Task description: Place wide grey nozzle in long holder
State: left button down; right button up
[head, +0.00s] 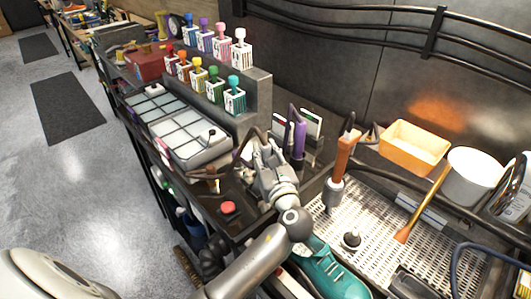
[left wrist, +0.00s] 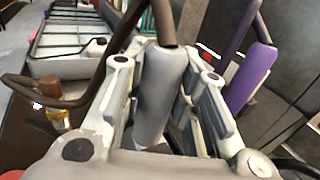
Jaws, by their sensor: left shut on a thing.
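My left gripper (head: 268,168) is shut on a grey tool body, which I take to be the wide grey nozzle (left wrist: 163,85). In the left wrist view the fingers lie on both sides of this upright grey cylinder. A dark hose-like part leaves its top, and its lower end is hidden by the gripper. In the head view the gripper and arm hide most of it. A dark holder (head: 318,158) is just right of the gripper; I cannot tell whether it is the long holder. A purple tool (head: 299,139) stands in it, also seen in the left wrist view (left wrist: 252,75).
A brown-handled tool (head: 343,157) stands right of the holder. A white perforated tray (head: 385,240) holds a brush (head: 420,205). A teal sneaker (head: 330,275) lies below my arm. A compartment box (head: 185,135) and a bottle rack (head: 262,90) are on the left.

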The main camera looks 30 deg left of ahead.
pick_arm(q)
jog(key=shift+f, duration=0.1)
jog(key=c, duration=1.2)
grip_release()
jog(key=shift+o, duration=0.2)
jog(key=shift+s+d, duration=0.15)
jog(key=b+v, duration=0.2)
jog(key=v, duration=0.9)
jog(key=shift+s+d, duration=0.2)
jog(key=shift+s, duration=0.1)
